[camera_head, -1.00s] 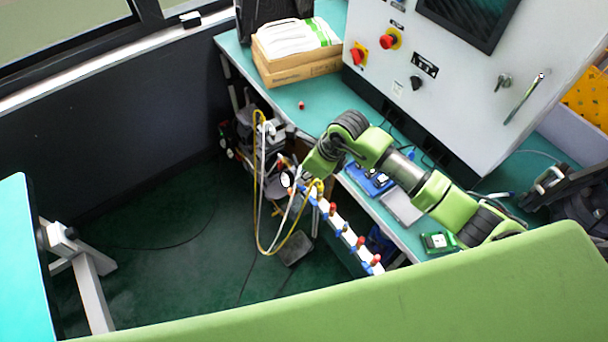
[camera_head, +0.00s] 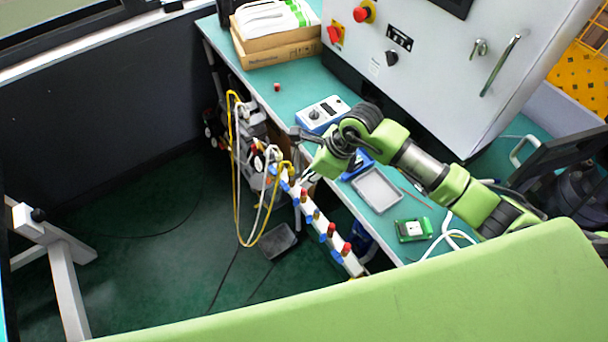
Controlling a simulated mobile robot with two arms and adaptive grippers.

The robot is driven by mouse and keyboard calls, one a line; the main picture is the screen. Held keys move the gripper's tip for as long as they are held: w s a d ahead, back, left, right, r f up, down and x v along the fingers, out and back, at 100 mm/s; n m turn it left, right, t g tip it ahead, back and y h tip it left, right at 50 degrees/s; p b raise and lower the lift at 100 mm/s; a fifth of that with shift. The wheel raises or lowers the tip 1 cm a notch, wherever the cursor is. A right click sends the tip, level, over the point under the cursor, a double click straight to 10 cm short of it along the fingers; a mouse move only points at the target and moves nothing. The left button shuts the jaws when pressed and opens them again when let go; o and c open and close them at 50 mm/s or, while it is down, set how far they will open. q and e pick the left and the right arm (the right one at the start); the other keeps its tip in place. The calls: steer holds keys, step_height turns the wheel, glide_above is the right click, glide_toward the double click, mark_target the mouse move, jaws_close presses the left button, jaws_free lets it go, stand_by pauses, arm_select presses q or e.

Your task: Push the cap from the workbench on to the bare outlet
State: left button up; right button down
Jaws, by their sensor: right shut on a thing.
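A small red cap (camera_head: 277,87) sits on the teal workbench (camera_head: 255,83), apart from my gripper. A white manifold bar (camera_head: 322,232) with several red-topped and blue fittings slopes down beside the bench's front edge. I cannot tell which of its outlets is bare. My right gripper (camera_head: 299,133) reaches in over the bench's front edge, above the upper end of the bar. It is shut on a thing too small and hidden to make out. My left gripper is not in view.
Yellow and white hoses (camera_head: 236,170) hang in a loop left of the bar. The white cabinet (camera_head: 440,75) stands behind. Cardboard boxes (camera_head: 278,50) sit at the back.

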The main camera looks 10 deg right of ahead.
mark_target(319, 210)
steer(key=shift+s+d+f+n+g+b, duration=0.2)
steer(key=shift+s+d+f+n+b, duration=0.1)
steer(key=shift+s+n+b, duration=0.4)
steer(key=shift+s+d+f+n+g+b, duration=0.25)
steer(key=shift+s+b, duration=0.3)
steer(key=shift+s, duration=0.35)
steer(key=shift+s+d+f+n+g+b, duration=0.15)
steer(key=shift+s+d+f+n+b, duration=0.15)
steer(key=shift+s+n+b, duration=0.4)
steer(key=shift+s+f+m+b, duration=0.1)
steer(key=shift+f+m+b, duration=0.15)
steer(key=shift+f+b, duration=1)
steer(key=shift+f+p, duration=0.35)
steer(key=shift+p, duration=0.05)
steer(key=shift+f+b, duration=0.2)
steer(key=shift+b, duration=0.6)
steer(key=shift+f+b, duration=0.55)
steer(key=shift+f, duration=0.05)
